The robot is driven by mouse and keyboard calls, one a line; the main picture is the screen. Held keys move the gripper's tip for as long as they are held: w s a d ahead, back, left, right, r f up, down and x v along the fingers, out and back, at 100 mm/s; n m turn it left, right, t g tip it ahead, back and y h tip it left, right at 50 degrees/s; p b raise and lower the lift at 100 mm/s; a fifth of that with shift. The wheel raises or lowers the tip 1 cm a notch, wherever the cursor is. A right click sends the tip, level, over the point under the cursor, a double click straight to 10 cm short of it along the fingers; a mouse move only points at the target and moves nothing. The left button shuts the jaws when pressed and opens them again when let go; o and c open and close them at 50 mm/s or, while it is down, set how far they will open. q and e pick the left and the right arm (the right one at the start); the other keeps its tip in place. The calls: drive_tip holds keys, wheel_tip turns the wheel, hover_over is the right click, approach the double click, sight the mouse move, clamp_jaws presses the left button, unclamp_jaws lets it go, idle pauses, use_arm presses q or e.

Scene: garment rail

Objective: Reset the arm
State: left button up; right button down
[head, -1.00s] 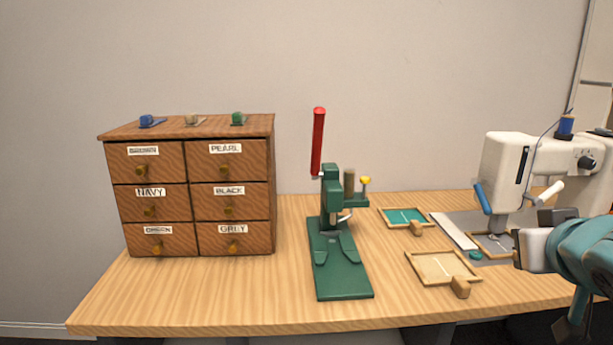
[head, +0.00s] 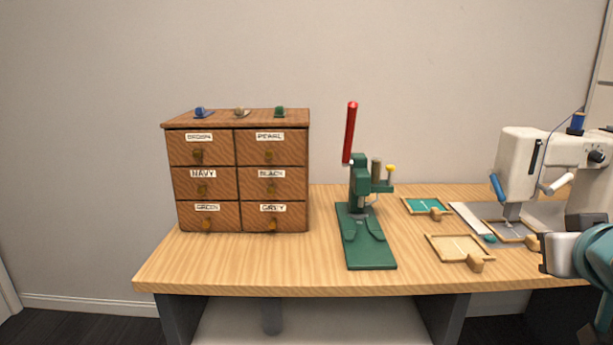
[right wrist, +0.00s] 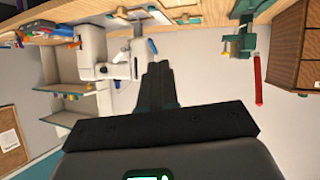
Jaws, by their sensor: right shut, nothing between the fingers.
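My right gripper (head: 548,252) shows at the right edge of the head view, in front of the sewing machine (head: 522,165) and above the table's right part. In the right wrist view its dark fingers (right wrist: 158,72) are together with nothing between them. That view is turned over, with the table along the top. The fingers overlap the sewing machine (right wrist: 115,60) there, and the green press (right wrist: 238,42) with its red lever is to their right. My left gripper is not in view.
A wooden drawer cabinet (head: 238,170) stands at the table's left. The green press (head: 366,238) is mid-table. A teal-filled tray (head: 427,206) and a pale tray (head: 459,248) lie between press and machine. The wooden tabletop (head: 270,265) is clear at front left.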

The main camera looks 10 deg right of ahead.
drive_tip(key=w+a+f+n+g+y, duration=0.15)
drive_tip(key=w+a+f, duration=0.3)
drive_tip(key=f, duration=0.45)
drive_tip(key=w+a+f+n+g+y, duration=0.1)
drive_tip(key=w+a+f+n+y, duration=0.15)
drive_tip(key=a+f, duration=0.4)
drive_tip(key=a+f+g+y, duration=0.2)
drive_tip(key=a+f, duration=0.1)
drive_tip(key=f, duration=0.7)
drive_tip(key=a+f+g+y, duration=0.15)
drive_tip(key=a+f, duration=0.25)
drive_tip(key=f, duration=0.5)
drive_tip(key=s+a+f+m+g+y, duration=0.1)
drive_tip(key=s+a+f+g, duration=0.3)
drive_tip(key=s+f, duration=0.75)
drive_tip(key=s+a+f+m+g+y, duration=0.15)
drive_tip(key=s+a+f, duration=0.35)
drive_tip(key=s+f, duration=0.7)
wheel_tip(320, 180, up, 24)
drive_tip(key=w+p, duration=0.1)
drive_tip(key=p, duration=2.4)
drive_tip(key=shift+w+r+p, duration=0.25)
drive_tip(key=shift+w+p, duration=0.05)
drive_tip(key=shift+w, duration=0.05)
